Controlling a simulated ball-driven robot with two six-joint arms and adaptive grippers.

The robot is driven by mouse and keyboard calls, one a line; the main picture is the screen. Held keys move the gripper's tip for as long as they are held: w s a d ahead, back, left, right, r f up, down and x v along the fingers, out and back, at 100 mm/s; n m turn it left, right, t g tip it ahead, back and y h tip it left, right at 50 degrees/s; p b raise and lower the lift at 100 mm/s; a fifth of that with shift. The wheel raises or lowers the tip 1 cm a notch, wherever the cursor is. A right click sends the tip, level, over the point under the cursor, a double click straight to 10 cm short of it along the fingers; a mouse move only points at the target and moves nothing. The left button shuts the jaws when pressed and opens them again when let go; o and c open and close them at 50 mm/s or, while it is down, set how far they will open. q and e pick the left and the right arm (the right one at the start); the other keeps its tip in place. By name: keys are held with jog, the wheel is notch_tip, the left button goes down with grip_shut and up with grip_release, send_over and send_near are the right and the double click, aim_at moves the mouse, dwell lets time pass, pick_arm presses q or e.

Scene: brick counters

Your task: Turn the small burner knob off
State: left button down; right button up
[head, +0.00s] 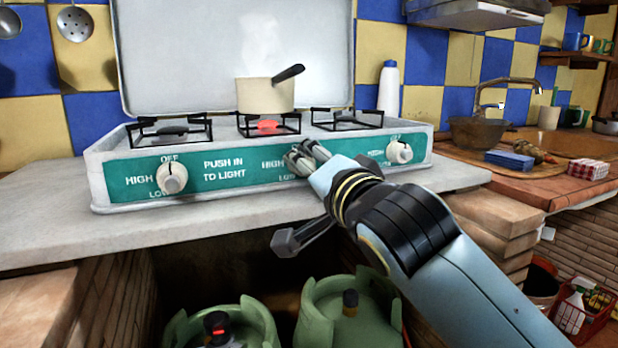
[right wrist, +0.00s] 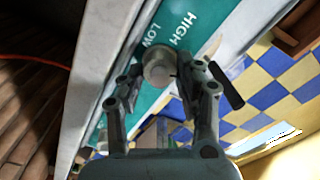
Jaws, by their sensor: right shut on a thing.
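The stove (head: 225,180) has a teal front panel with knobs. My right gripper (head: 303,157) is at the middle knob, which it mostly hides in the head view. In the right wrist view the round pale knob (right wrist: 157,66) sits between the two fingers of my right gripper (right wrist: 160,80), beside the words HIGH and LOW. The gripper is shut on this knob. The middle burner (head: 267,125) glows red under a cream pot (head: 265,96) with a dark handle. My left gripper is not in view.
A left knob (head: 172,178) and a right knob (head: 399,152) are on the same panel. A white bottle (head: 388,88) stands behind the stove. Green gas bottles (head: 350,315) stand below the counter (head: 60,215). The counter's front left is clear.

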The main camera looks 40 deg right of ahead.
jog(key=shift+f+m+b, duration=0.1)
jog(key=shift+m+b, duration=0.3)
jog(key=shift+m, duration=1.5)
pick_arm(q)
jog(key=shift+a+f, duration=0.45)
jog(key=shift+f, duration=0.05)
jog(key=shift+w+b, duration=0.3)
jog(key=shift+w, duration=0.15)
pick_arm(e)
jog(key=shift+m, duration=0.4)
